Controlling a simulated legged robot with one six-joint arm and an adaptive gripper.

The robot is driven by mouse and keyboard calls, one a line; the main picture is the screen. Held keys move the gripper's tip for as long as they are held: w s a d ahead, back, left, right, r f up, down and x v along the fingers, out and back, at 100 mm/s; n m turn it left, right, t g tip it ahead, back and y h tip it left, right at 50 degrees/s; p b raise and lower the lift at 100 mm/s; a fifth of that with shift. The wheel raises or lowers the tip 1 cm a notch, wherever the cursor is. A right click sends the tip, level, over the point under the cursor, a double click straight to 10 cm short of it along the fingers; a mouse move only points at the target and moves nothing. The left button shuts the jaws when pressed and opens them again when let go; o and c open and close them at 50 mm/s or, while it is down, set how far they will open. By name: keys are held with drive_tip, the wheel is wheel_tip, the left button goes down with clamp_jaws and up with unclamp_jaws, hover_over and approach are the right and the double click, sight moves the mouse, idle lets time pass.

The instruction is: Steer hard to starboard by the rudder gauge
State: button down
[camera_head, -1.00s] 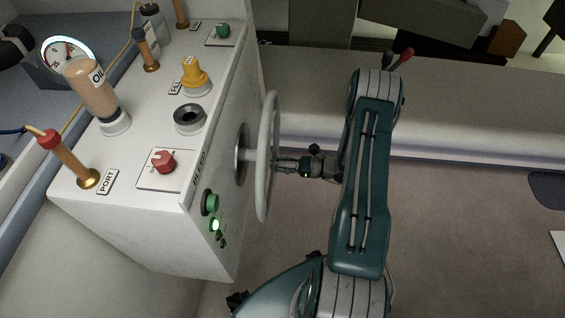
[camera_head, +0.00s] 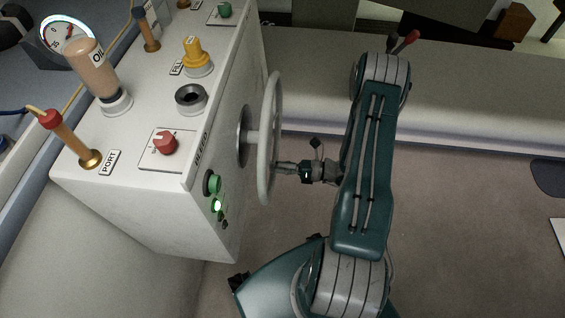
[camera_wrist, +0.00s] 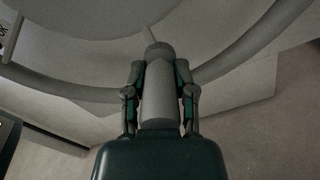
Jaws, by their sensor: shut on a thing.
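The pale steering wheel (camera_head: 264,165) stands on the side of the white console (camera_head: 215,160), seen nearly edge-on. The wrist view shows its rim (camera_wrist: 65,88) and a grey cylindrical handle (camera_wrist: 159,95) at the rim. My gripper (camera_head: 279,168) is at the wheel's near lower part; in the wrist view its two fingers (camera_wrist: 160,68) are shut around the handle, one on each side. The round rudder gauge (camera_head: 67,36) is at the top left, with red and green marks; its needle is too small to read surely, and the oil bottle partly covers it.
The console top holds an oil bottle (camera_head: 90,65), a red-topped lever (camera_head: 68,137) by the PORT label, a red knob (camera_head: 165,142), a yellow knob (camera_head: 197,58) and a black ring (camera_head: 191,97).

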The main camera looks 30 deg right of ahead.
idle(0.4)
drive_tip(key=shift+c, duration=2.1)
unclamp_jaws()
drive_tip(key=shift+a, duration=0.1)
drive_tip(key=v, duration=1.2)
